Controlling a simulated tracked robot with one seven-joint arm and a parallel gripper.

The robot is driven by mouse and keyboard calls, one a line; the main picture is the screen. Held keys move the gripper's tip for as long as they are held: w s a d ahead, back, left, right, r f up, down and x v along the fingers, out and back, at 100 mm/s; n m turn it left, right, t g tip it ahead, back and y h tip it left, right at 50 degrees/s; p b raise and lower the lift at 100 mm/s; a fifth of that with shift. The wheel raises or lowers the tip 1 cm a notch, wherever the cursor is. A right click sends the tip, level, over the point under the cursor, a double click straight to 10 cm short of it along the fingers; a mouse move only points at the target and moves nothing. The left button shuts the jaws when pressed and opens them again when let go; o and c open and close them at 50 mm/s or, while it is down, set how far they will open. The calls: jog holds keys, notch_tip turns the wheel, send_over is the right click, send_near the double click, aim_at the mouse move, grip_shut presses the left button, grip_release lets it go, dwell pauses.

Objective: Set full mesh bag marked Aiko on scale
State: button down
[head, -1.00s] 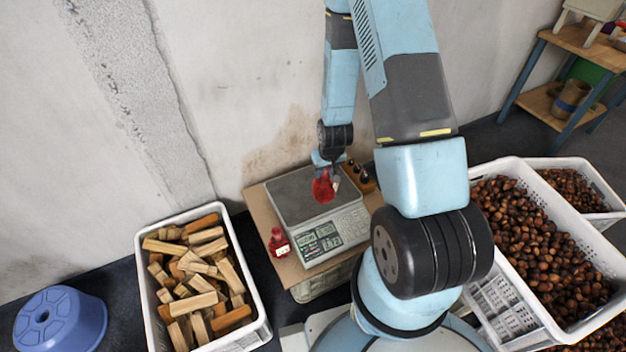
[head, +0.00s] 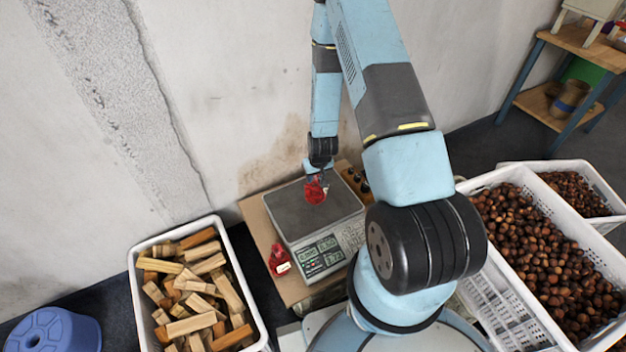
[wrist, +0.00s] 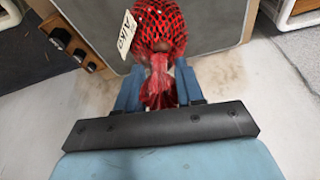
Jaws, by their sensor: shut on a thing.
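A full red mesh bag (wrist: 160,28) hangs from my gripper (wrist: 160,88), with dark round contents showing through the net. A white tag (wrist: 126,32) on its side reads Aiko. My gripper (head: 317,176) is shut on the bag's gathered red neck. In the head view the bag (head: 316,190) is over the grey plate of the scale (head: 290,215). I cannot tell whether its underside touches the plate. The scale's display (head: 322,255) is lit.
A second red bag (head: 279,262) with a white label stands on the board left of the scale. Small dark weights (head: 358,182) sit in a wooden block at right. A crate of wood pieces (head: 138,285) is at left, chestnut crates (head: 500,180) at right. The wall rises behind.

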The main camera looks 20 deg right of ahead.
aim_at(314, 181)
jog(key=shift+x, duration=1.85)
jog(key=shift+s+f, duration=0.1)
jog(key=shift+s, duration=0.1)
jog(key=c, duration=0.7)
grip_release()
